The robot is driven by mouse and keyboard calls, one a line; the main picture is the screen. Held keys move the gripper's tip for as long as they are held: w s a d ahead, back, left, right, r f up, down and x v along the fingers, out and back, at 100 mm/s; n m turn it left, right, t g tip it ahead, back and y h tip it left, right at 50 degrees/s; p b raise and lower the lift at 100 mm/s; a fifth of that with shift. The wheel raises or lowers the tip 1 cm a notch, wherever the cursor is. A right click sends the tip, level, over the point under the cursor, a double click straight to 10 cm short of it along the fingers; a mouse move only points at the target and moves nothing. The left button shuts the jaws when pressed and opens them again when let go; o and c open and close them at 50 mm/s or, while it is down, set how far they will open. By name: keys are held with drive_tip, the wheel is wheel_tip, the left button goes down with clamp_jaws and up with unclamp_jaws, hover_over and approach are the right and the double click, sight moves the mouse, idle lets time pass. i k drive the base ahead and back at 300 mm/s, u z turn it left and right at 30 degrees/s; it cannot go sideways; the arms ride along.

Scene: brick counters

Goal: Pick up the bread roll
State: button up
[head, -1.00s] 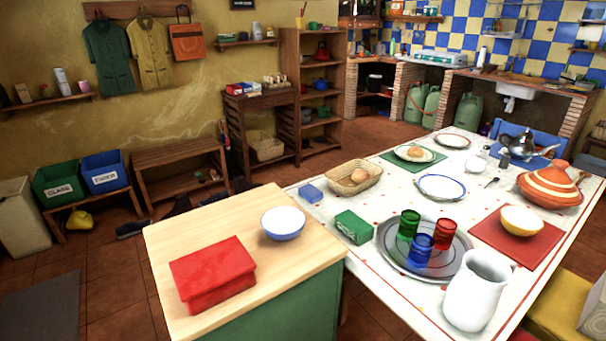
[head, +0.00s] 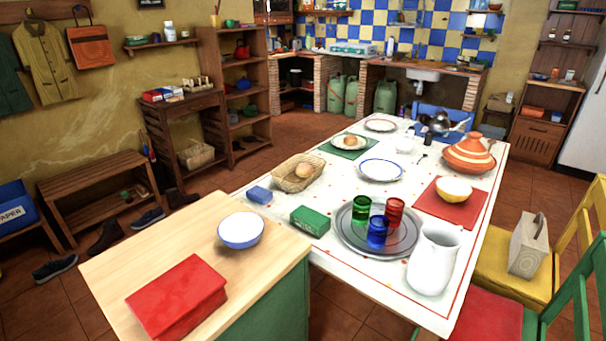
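A round, light brown bread roll (head: 303,170) lies in an oval wicker basket (head: 290,184) on the left side of the white dining table. Another roll-like piece of bread (head: 350,140) lies on a white plate (head: 365,145) on a green mat, farther back on the table. My gripper does not show in the head view.
A wooden-topped cabinet (head: 120,265) with a red box (head: 176,297) and a bowl (head: 241,230) stands before the table (head: 318,258). Chairs stand at right.

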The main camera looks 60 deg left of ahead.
sight(304, 169)
drive_tip(key=u, duration=0.05)
drive_tip(key=i, duration=1.2)
drive_tip(key=u, duration=2.25)
